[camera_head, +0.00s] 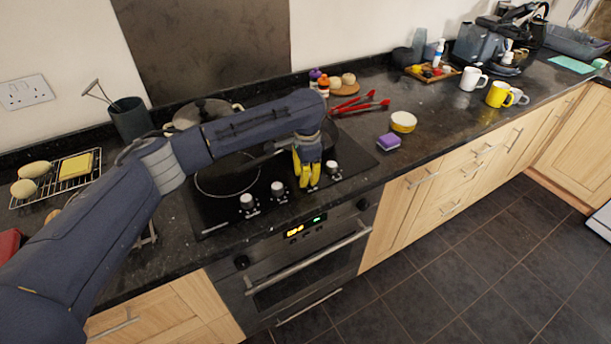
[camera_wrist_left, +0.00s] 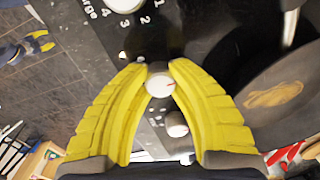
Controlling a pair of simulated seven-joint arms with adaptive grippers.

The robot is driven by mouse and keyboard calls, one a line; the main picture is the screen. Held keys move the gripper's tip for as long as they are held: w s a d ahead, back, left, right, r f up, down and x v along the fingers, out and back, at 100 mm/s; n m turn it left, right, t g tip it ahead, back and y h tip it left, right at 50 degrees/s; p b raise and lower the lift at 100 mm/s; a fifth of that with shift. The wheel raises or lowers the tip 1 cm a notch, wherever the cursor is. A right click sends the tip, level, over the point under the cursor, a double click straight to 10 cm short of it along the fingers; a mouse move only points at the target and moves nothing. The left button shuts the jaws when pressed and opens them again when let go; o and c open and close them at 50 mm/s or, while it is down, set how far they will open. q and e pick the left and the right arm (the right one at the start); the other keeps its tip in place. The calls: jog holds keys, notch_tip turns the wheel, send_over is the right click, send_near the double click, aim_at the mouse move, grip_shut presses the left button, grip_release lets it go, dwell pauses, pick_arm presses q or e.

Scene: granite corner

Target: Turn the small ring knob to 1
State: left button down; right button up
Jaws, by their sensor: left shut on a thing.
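My left gripper (camera_head: 307,184) reaches down over the front right of the black hob (camera_head: 215,214). Its yellow fingers are shut on a small white knob (camera_wrist_left: 159,85), which sits between the fingertips in the left wrist view. A red mark shows on the right side of that knob's face; the fingers hide its printed scale. Another knob (camera_wrist_left: 177,124) shows just below it in the wrist view. A further knob (camera_wrist_left: 95,5), with "arge" and numbers printed beside it, is at the top. In the head view, two knobs (camera_head: 247,202) (camera_head: 278,189) are left of the gripper and one (camera_head: 332,167) right.
A pan (camera_head: 228,180) stands on the hob behind the knobs, partly behind my left arm. The oven (camera_head: 300,268) is below. My right gripper (camera_wrist_left: 40,42) shows small in the wrist view, away from the hob.

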pick_arm(q)
jog(key=m, duration=0.3)
jog(key=shift+m, duration=0.3)
jog(key=shift+a+m, duration=0.1)
jog(key=shift+m, duration=1.9)
jog(key=c, duration=1)
grip_release()
jog(key=shift+c, duration=0.2)
notch_tip(320, 180, up, 12)
jog(key=shift+s, duration=0.25)
